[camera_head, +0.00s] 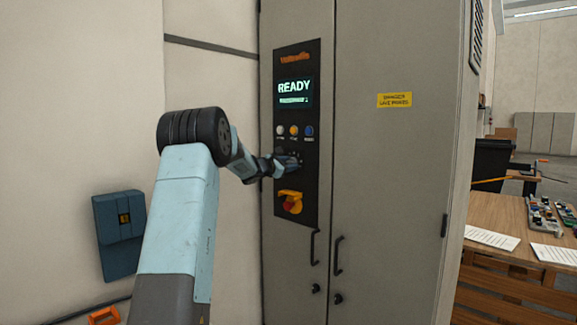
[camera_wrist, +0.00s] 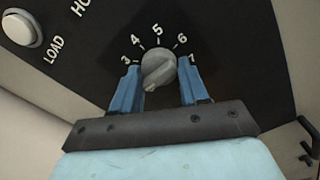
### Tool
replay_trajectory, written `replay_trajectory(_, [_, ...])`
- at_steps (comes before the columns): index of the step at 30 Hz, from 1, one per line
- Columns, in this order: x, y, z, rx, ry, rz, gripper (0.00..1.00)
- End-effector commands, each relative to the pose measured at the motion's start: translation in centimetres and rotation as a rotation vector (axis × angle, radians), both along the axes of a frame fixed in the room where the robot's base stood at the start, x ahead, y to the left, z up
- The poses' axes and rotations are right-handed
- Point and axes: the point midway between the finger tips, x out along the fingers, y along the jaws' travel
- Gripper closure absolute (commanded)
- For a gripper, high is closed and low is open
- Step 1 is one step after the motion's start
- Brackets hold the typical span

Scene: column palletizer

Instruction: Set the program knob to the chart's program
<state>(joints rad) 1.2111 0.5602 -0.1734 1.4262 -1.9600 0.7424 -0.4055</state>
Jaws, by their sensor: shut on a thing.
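The program knob (camera_wrist: 158,71) is a round grey dial on the dark panel. Numbers 3, 4, 5, 6 and 7 show around its upper side in the wrist view; any lower marks are hidden by my gripper. A pale ridge runs across the knob from upper right to lower left; I cannot tell which number it marks. My gripper (camera_wrist: 158,88) has its blue fingers on either side of the knob, shut on it. In the head view my gripper (camera_head: 291,162) reaches the cabinet's control panel (camera_head: 285,224) and hides most of the knob.
The screen (camera_head: 294,91) reads READY. Buttons (camera_head: 294,131) sit above the knob, a red-and-yellow switch (camera_head: 290,203) below. Paper sheets (camera_head: 491,239) lie on a wooden table at right; their text is unreadable. A blue box (camera_head: 121,234) hangs on the left wall.

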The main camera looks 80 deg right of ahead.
Motion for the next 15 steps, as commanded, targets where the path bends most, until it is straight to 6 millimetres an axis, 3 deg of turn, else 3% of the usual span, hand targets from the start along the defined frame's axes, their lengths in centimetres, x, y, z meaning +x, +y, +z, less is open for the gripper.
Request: replay_trajectory(15, [0.28, -0.02, 0.09, -0.22, -0.438, 0.004, 0.86])
